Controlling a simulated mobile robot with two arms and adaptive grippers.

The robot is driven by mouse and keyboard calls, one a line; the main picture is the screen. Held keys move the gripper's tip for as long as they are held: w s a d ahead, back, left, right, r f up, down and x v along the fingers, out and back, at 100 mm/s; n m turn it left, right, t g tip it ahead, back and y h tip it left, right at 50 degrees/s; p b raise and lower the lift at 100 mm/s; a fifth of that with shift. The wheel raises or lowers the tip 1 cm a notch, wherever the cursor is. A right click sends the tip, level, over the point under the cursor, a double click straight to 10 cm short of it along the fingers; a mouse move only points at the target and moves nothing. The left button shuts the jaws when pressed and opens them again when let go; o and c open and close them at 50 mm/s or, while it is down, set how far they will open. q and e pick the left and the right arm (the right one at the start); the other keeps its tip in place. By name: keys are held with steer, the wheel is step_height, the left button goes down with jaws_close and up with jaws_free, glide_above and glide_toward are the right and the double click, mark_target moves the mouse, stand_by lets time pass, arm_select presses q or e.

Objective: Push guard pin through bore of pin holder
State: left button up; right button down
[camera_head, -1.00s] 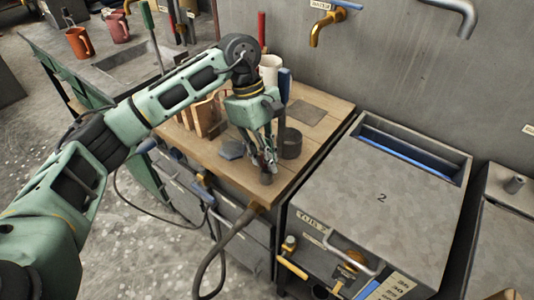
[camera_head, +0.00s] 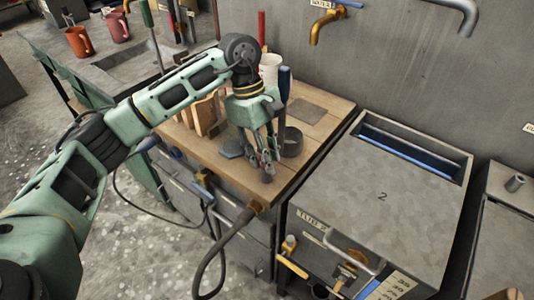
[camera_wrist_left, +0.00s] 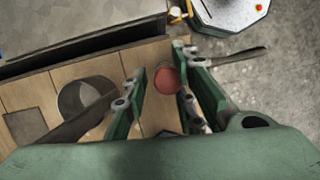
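My left gripper (camera_head: 264,160) points down over the front corner of the wooden bench top. My right gripper is not in view.
A dark open cup (camera_head: 291,142) stands close behind the gripper; it also shows in the wrist view (camera_wrist_left: 84,98). A large grey tank (camera_head: 385,195) stands to the right.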

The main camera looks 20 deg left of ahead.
arm_select(q)
steer(key=o, duration=0.4)
steer(key=shift+c, duration=0.2)
steer(key=shift+r, duration=0.1)
steer(key=v, duration=1.1)
steer(key=shift+r, duration=0.35)
steer(key=shift+a, duration=0.15)
